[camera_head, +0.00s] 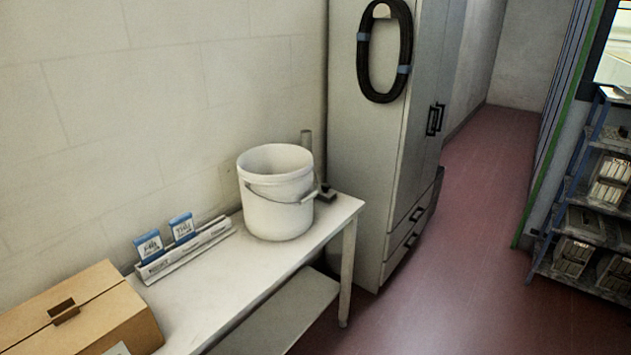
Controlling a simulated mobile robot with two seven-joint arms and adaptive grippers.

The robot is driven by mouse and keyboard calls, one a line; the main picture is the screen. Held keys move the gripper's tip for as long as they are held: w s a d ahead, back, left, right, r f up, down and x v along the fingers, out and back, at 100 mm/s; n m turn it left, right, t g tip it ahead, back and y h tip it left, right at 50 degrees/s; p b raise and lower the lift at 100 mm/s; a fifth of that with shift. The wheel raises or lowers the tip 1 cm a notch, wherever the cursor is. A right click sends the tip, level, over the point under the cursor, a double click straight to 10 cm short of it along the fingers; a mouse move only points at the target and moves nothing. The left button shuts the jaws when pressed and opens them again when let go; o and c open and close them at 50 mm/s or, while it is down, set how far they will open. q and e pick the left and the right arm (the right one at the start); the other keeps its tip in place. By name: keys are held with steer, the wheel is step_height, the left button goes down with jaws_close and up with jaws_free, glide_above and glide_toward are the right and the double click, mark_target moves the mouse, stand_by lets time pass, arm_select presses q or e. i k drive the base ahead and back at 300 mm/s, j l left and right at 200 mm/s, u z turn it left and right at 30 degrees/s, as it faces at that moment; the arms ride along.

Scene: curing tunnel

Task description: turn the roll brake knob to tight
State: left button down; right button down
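I see no roll brake knob that I can make out in the head view. Neither of my grippers shows in the picture. A white table (190,309) stands along the left wall. On it are a white bucket (275,209) with a wire handle, a card holder (187,248) with two blue-topped cards, and a cardboard box (110,308).
A tall grey cabinet (362,150) with a black hose coil (384,50) on its side stands beyond the table. A blue-framed shelf rack (597,147) with several items is at the right. The red floor (470,220) between them is clear.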

mark_target(325, 187)
steer(key=i+l+u, duration=0.15)
steer(key=i+l, duration=0.55)
